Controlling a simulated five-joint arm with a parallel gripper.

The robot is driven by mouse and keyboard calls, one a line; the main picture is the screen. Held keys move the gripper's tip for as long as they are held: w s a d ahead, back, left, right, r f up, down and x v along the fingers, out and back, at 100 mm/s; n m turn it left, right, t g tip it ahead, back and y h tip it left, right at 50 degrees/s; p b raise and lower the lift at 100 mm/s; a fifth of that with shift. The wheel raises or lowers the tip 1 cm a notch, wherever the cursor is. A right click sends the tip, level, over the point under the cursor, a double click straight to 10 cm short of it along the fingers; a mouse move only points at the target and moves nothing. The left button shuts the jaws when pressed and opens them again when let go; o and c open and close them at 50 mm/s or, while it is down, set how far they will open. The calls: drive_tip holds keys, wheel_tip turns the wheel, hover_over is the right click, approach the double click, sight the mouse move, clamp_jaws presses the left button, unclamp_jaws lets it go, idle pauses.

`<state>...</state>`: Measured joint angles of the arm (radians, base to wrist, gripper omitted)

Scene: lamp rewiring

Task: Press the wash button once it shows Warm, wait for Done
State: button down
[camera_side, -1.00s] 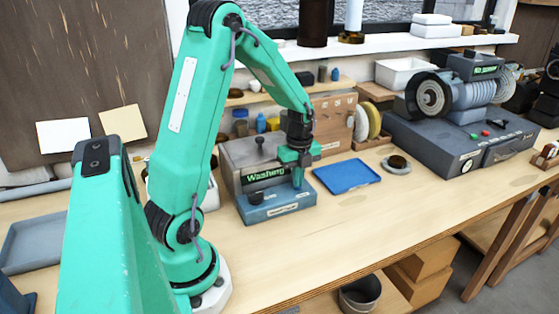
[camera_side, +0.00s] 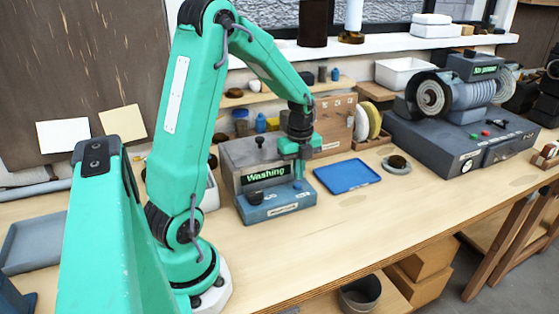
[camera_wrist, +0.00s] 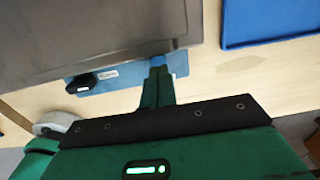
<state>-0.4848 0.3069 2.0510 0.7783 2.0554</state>
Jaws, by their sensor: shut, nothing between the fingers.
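The washer (camera_side: 245,160) is a grey box on a blue base (camera_side: 275,202), standing on the bench in the side view. Its display (camera_side: 265,174) reads "Washing" in green. A black knob (camera_side: 256,198) sits at the left of the base; it also shows in the wrist view (camera_wrist: 95,84). My gripper (camera_side: 299,176) is shut and empty, pointing down over the right end of the base. In the wrist view its fingertips (camera_wrist: 158,73) are over the blue base. A blue button top (camera_side: 297,185) shows just below the fingertips, and they appear slightly apart from it.
A blue tray (camera_side: 347,176) lies to the right of the washer, with a small round dish (camera_side: 397,165) beyond it. A grinder-like machine (camera_side: 455,130) stands at the right. The bench front (camera_side: 330,240) is clear.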

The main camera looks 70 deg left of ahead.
sight(300, 185)
wheel_tip(300, 185, up, 11)
idle(0.4)
drive_tip(key=shift+w+f, duration=0.1)
drive_tip(key=shift+f, duration=0.05)
idle(0.5)
drive_tip(key=s+d+r+n+t, duration=0.2)
drive_tip(key=s+d+n, duration=0.4)
drive_tip(key=d+n, duration=0.3)
drive_tip(key=s+d+r+n+t, duration=0.3)
drive_tip(key=s+d+n, duration=0.3)
drive_tip(key=d+n, duration=0.3)
drive_tip(key=shift+s+d+r+t, duration=0.15)
drive_tip(key=shift+s+r+t, duration=0.15)
drive_tip(key=shift+r, duration=0.1)
idle(2.5)
